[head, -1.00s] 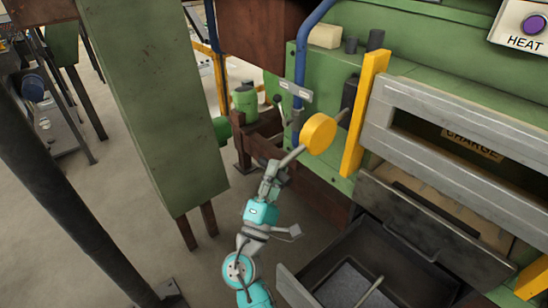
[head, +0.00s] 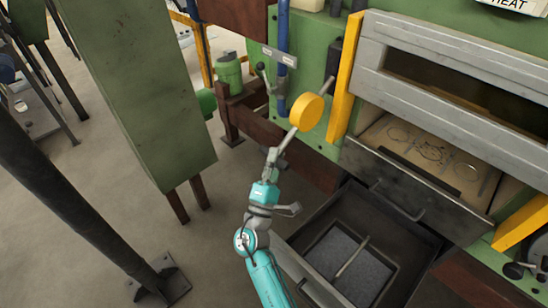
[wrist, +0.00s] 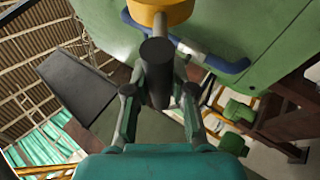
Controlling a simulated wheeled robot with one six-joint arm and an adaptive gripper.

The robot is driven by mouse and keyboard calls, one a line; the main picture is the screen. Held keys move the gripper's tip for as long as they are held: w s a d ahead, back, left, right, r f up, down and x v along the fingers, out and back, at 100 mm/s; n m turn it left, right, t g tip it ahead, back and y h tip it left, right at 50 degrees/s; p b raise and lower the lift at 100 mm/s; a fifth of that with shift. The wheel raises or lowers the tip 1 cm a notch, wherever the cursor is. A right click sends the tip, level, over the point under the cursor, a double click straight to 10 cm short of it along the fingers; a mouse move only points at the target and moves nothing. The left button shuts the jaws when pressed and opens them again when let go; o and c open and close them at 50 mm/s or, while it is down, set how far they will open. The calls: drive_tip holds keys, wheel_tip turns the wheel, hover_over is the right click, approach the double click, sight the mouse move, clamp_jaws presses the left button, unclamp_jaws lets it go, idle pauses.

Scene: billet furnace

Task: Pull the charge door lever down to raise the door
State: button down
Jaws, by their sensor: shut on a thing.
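The charge door lever (head: 289,139) is a grey rod slanting down and left, with a round yellow disc (head: 306,111) partway along it. My gripper (head: 272,160) is shut on its lower end. In the wrist view, the lever's dark round end (wrist: 157,70) sits between my two fingers, with the yellow disc (wrist: 160,11) beyond it. The grey door (head: 460,108) has a dark slot across it, between yellow posts. Below it, a gap shows a tan floor with several ring shapes. The far end of the lever by the black block is partly hidden.
An open dark drawer (head: 283,254) juts out below the door, close to my arm's right. A green column (head: 140,90) stands left, and a dark pole (head: 75,210) further left. A blue pipe (head: 283,60) runs behind the lever. Floor is clear between the poles and my arm.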

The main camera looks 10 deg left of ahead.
drive_tip(key=shift+w+d+f, duration=0.1)
drive_tip(key=shift+d+f, duration=0.05)
drive_tip(key=c, duration=1)
unclamp_jaws()
drive_tip(key=shift+w+f, duration=0.1)
drive_tip(key=shift+f, duration=0.05)
drive_tip(key=shift+o, duration=0.2)
drive_tip(key=shift+s+f, duration=0.1)
drive_tip(key=shift+s, duration=0.25)
drive_tip(key=v, duration=1.1)
drive_tip(key=shift+s, duration=0.15)
